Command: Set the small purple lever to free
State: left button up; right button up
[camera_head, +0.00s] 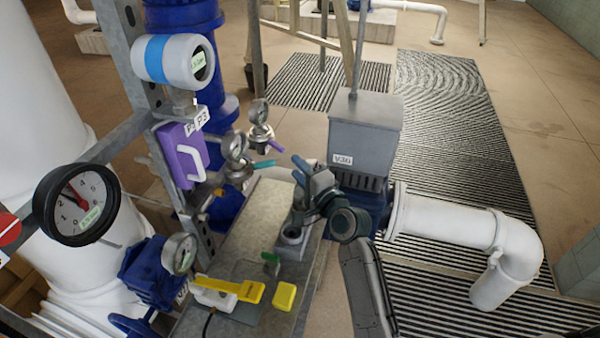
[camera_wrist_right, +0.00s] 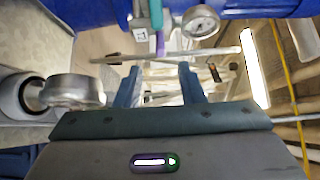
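The small purple lever (camera_head: 276,146) is on the valve under the farther small gauge (camera_head: 258,111). A teal lever (camera_head: 264,164) is on the nearer valve beside it. In the right wrist view, the purple lever (camera_wrist_right: 160,43) hangs at the top centre, just below the teal lever (camera_wrist_right: 155,14). My right gripper (camera_head: 299,169) is to the right of both levers, apart from them. In its wrist view its two fingers (camera_wrist_right: 160,82) are spread with nothing held between them. The free marking is not readable. My left gripper is not in view.
A purple box with a white handle (camera_head: 192,160) is on the metal post at left. A grey box labelled V30 (camera_head: 365,130) stands behind my right arm. A yellow lever (camera_head: 229,288) and a yellow block (camera_head: 284,295) are at the front.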

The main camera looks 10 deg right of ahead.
aim_at(276, 146)
jog(key=shift+w+d+f, duration=0.1)
jog(key=c, duration=0.5)
jog(key=w+d+f+n+y+b, duration=0.1)
jog(key=y+b, duration=0.1)
jog(key=b, duration=0.1)
jog(key=shift+w+d+f+g, duration=0.25)
jog(key=shift+d+f+g, duration=0.05)
jog(key=shift+f+g, duration=0.1)
grip_shut()
jog(key=w+d+r+n+g+y+b, duration=0.1)
jog(key=w+d+n+g+y+b, duration=0.15)
jog(key=d, duration=0.25)
jog(key=w+d+r+n+g+y+b, duration=0.1)
jog(key=d+n+y+b, duration=0.1)
jog(key=d+y+b, duration=0.15)
jog(key=w+a+h+p, duration=0.1)
jog(key=w+a+p, duration=0.3)
jog(key=a, duration=0.6)
jog(key=shift+w+p, duration=0.15)
jog(key=shift+p, duration=1.1)
